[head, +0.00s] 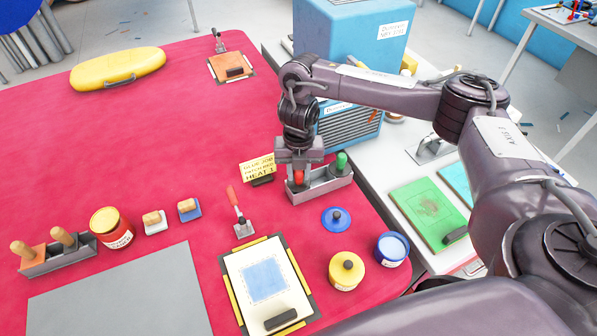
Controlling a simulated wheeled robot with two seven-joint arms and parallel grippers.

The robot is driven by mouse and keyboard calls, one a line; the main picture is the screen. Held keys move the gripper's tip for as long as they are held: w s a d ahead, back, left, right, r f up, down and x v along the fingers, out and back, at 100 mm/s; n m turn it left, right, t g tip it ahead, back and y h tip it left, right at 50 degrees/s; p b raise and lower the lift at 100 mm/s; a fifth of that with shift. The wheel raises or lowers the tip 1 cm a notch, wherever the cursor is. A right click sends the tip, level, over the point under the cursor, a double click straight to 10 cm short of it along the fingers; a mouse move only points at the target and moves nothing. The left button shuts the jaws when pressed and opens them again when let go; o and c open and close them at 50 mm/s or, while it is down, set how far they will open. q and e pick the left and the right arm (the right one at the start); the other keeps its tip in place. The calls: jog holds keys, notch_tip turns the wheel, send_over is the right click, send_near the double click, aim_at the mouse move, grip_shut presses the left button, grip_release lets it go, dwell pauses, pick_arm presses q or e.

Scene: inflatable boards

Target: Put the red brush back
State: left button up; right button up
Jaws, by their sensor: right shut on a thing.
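My right gripper (299,166) points straight down over the left part of a small grey rack (322,189) near the right edge of the red table. It is shut on the red brush (298,179), of which only a short red part shows below the fingers. The red brush is upright at the rack's left slot; its lower end is hidden, so I cannot tell how deep it sits. A green-topped brush (341,161) stands in the right part of the same rack. My left gripper is out of view.
A yellow sign (258,167) stands just left of the rack. A red-handled clamp (239,215), a blue lid (336,219), a yellow pot (346,271) and a blue-and-white pot (391,249) are in front. A blue machine (345,120) stands behind. The table's middle left is clear.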

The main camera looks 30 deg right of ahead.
jog(key=shift+f+b, duration=0.3)
jog(key=shift+f, duration=0.1)
jog(key=o, duration=0.9)
jog(key=shift+r, duration=0.15)
jog(key=shift+r+p, duration=0.3)
jog(key=shift+p, duration=0.05)
notch_tip(320, 180, up, 12)
jog(key=shift+r+p, duration=0.1)
jog(key=shift+p, duration=1.1)
